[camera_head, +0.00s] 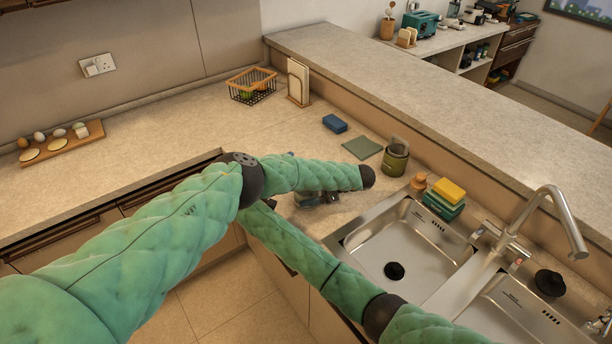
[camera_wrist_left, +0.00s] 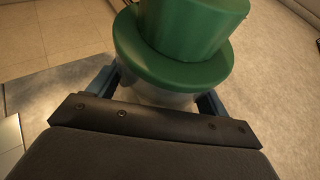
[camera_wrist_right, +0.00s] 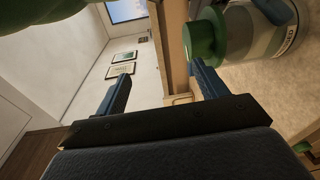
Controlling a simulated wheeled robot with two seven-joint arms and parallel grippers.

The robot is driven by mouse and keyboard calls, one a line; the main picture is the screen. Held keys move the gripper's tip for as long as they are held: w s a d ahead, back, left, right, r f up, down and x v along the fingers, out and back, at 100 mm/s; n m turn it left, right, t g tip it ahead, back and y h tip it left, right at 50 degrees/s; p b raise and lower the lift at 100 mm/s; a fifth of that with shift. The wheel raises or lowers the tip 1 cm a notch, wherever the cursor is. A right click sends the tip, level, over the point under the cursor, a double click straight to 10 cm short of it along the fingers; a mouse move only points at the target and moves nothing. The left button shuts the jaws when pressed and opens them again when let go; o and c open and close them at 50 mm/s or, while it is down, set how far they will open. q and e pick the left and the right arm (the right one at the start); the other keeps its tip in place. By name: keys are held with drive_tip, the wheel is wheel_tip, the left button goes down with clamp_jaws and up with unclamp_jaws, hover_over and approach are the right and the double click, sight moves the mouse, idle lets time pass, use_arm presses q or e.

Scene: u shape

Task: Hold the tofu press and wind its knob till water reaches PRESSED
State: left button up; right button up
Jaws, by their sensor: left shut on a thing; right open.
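The tofu press, with a green top (camera_wrist_left: 172,66) and a clear body, sits between the blue fingers of my left gripper (camera_wrist_left: 158,90) in the left wrist view. In the right wrist view its body (camera_wrist_right: 243,35) shows with a printed scale partly legible, and its green knob (camera_wrist_right: 205,40) sticks out to the left. The water level is not clear. My right gripper (camera_wrist_right: 160,72) is open, with its right finger close beside the knob and nothing held. In the head view my left gripper (camera_head: 316,198) is mostly hidden behind my arm, over the counter's front edge; the press is not clearly visible there.
The sink (camera_head: 402,245) lies to the right, with a tap (camera_head: 570,225). An olive canister (camera_head: 395,160), green cloth (camera_head: 362,148), blue sponge (camera_head: 335,124) and sponge stack (camera_head: 443,206) stand near it. A wire basket (camera_head: 251,88) is at the back.

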drive_tip(key=s+d+f+m+t+y, duration=0.1)
drive_tip(key=s+f+m+t+y, duration=0.5)
drive_tip(key=m, duration=0.8)
drive_tip(key=shift+g, duration=0.4)
drive_tip(key=x, duration=0.7)
drive_tip(key=d+x, duration=0.1)
drive_tip(key=x, duration=0.3)
drive_tip(key=shift+s+r, duration=0.2)
drive_tip(key=shift+s, duration=0.05)
drive_tip(key=c, duration=1)
drive_tip(key=shift+a, duration=0.1)
